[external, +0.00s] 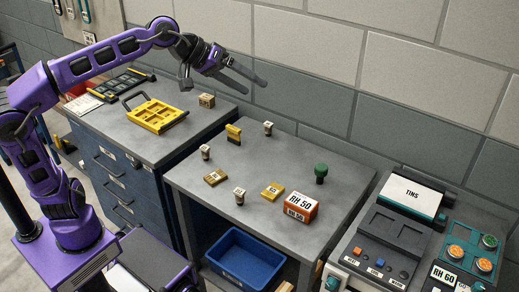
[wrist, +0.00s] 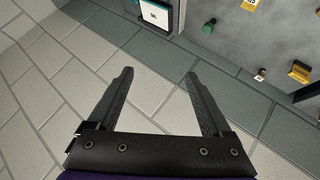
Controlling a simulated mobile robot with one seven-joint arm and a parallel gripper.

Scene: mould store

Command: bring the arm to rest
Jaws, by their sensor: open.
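My purple arm reaches up and to the right in the external view. My gripper (external: 245,76) is in the air above the back of the worktops, near the block wall. Its two dark fingers are apart, with nothing between them. In the wrist view my gripper (wrist: 160,85) is also open and empty, with the block wall behind it. It touches nothing that I can see.
A grey table (external: 228,215) holds an orange RH 50 block (external: 301,207), a green knob (external: 321,173) and several small pieces. A yellow tray (external: 155,115) lies on the left cabinet. A blue bin (external: 245,258) sits below. A console (external: 385,245) stands at right.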

